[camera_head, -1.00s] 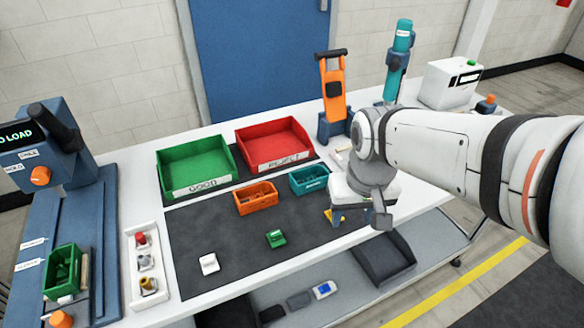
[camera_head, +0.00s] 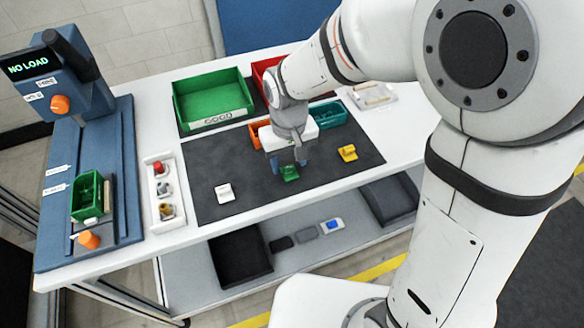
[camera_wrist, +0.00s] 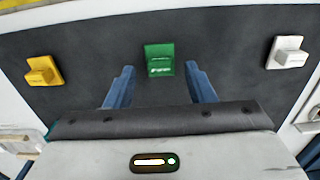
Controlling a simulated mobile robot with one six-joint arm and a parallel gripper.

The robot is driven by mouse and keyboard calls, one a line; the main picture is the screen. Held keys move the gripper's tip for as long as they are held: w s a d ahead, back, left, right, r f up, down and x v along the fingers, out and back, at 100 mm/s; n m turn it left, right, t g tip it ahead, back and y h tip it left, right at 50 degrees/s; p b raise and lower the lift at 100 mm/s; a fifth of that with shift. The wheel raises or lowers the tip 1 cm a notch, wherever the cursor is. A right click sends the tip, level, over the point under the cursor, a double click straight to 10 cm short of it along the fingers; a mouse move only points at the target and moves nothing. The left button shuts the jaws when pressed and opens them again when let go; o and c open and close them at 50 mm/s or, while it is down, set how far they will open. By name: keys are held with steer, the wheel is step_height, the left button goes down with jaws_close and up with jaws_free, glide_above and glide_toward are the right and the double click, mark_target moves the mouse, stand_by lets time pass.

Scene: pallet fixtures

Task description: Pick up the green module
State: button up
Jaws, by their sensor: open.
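The green module (camera_head: 289,173) lies on the dark mat (camera_head: 330,164), just below my gripper (camera_head: 288,163) in the head view. In the wrist view the green module (camera_wrist: 160,60) sits in line with the gap between the two blue fingers of my gripper (camera_wrist: 160,78), a little beyond the tips. The fingers are apart with nothing between them. I cannot tell the exact height of the fingertips above the mat.
A white module (camera_head: 225,193) lies left and a yellow module (camera_head: 347,153) right on the mat. The green GOOD bin (camera_head: 213,101), a mostly hidden red bin (camera_head: 264,73), an orange bin (camera_head: 255,133) and a teal bin (camera_head: 329,115) stand behind. A blue fixture (camera_head: 95,190) is at left.

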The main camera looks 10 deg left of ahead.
steer(key=shift+f, duration=0.55)
steer(key=c, duration=1.1)
